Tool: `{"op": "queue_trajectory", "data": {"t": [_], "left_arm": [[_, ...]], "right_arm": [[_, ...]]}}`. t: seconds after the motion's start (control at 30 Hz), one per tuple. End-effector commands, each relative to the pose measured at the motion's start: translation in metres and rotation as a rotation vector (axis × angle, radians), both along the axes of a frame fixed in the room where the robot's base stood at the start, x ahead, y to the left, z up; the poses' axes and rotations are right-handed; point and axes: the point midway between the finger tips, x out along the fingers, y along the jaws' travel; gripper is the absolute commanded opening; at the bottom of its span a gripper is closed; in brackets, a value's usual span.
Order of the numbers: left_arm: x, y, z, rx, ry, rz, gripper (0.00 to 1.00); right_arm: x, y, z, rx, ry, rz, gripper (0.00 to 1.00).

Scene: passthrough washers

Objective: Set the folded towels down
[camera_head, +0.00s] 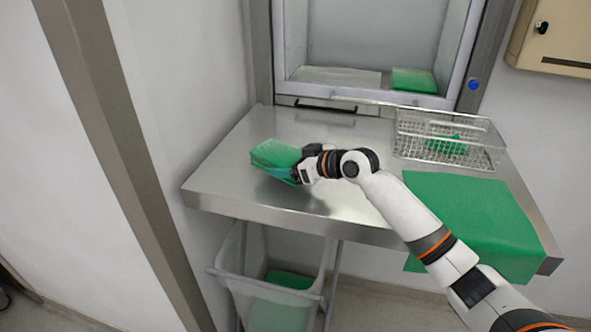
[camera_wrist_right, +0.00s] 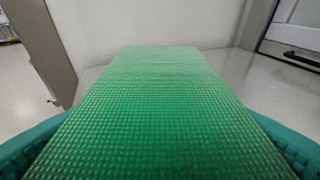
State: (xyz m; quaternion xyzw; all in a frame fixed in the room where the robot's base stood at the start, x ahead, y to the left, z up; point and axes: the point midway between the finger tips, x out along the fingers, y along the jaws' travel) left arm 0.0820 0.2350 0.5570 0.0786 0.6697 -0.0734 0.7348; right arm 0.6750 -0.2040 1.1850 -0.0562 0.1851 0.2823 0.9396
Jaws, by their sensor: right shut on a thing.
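A stack of green folded towels (camera_head: 274,154) is at the left part of the steel counter (camera_head: 235,190) in the head view. My right gripper (camera_head: 289,172) is shut on it, reaching in from the right. In the right wrist view the green towel (camera_wrist_right: 155,120) fills the middle, with a teal fingertip (camera_wrist_right: 40,140) at each side. I cannot tell whether the towel touches the counter or is held just above it. My left gripper is not in view.
A wire basket (camera_head: 450,139) holding something green stands at the back right. A green cloth (camera_head: 475,220) hangs over the front right edge. An open hatch (camera_head: 365,40) has another green towel (camera_head: 414,80) inside. A bin (camera_head: 270,290) is below. The counter's middle is bare.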

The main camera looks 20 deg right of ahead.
Motion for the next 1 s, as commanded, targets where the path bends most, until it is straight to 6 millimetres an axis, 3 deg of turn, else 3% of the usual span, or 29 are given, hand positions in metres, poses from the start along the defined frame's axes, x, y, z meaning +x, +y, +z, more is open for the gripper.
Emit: {"op": "queue_trajectory", "data": {"t": [0.27, 0.6, 0.63, 0.73, 1.0], "left_arm": [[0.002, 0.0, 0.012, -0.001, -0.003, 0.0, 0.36], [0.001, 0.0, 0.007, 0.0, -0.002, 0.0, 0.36], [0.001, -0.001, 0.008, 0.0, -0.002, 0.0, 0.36], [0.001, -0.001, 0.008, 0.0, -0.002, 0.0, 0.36], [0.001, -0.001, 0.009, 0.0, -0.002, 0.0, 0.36]], "right_arm": [[-0.001, 0.001, -0.034, 0.002, 0.003, 0.0, 0.53], [0.0, 0.001, -0.039, 0.0, 0.0, 0.0, 0.53], [0.0, 0.001, -0.039, 0.0, 0.0, 0.0, 0.8], [0.0, 0.001, -0.038, -0.001, 0.001, 0.0, 0.97], [0.0, 0.0, -0.037, -0.001, 0.001, 0.0, 0.99]]}}
